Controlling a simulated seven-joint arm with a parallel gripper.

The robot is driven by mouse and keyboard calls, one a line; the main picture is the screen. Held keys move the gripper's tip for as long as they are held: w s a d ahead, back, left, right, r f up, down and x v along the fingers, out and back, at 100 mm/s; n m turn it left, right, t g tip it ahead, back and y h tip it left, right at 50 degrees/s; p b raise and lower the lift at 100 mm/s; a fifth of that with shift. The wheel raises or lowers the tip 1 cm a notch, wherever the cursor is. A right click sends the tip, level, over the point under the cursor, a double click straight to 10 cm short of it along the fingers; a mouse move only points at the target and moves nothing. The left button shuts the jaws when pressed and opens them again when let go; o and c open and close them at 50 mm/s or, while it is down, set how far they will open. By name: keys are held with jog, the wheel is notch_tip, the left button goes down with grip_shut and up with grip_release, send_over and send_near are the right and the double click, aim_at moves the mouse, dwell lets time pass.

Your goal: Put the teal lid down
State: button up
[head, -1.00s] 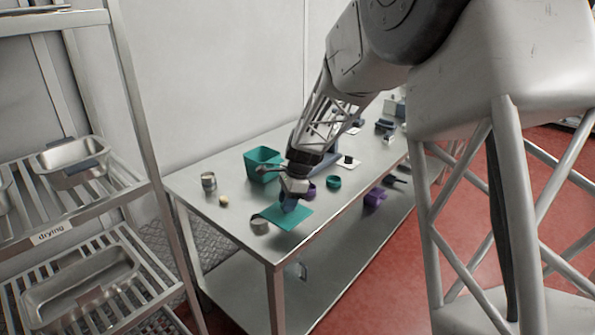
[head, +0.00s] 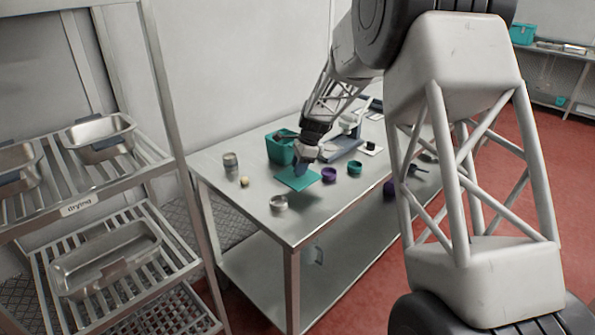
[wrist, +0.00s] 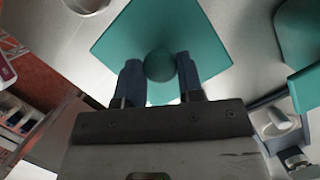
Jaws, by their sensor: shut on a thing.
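The teal lid (head: 298,179) is a flat square plate with a round knob (wrist: 159,65). It is low over the steel table, and I cannot tell whether it touches the top. It also shows in the wrist view (wrist: 160,25). My gripper (head: 301,169) is above the lid, its two dark blue fingers shut on the knob from both sides. In the wrist view my gripper (wrist: 159,78) hides part of the lid's near edge. A teal tub (head: 281,150) stands just behind the lid; a teal container shows at the right of the wrist view (wrist: 303,40).
A can (head: 230,160) and a small yellowish item (head: 244,182) are at left.

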jog(key=shift+w+a+f, duration=0.1)
jog(key=shift+w+a, duration=0.05)
jog(key=shift+w, duration=0.65)
jog(key=shift+w+a+f, duration=0.1)
jog(key=shift+w+a, duration=0.05)
jog(key=shift+w, duration=0.6)
jog(key=shift+f, duration=1.7)
jog(key=shift+f, duration=0.1)
jog(key=o, duration=0.9)
jog(key=v, duration=1.2)
jog(key=shift+d, duration=0.1)
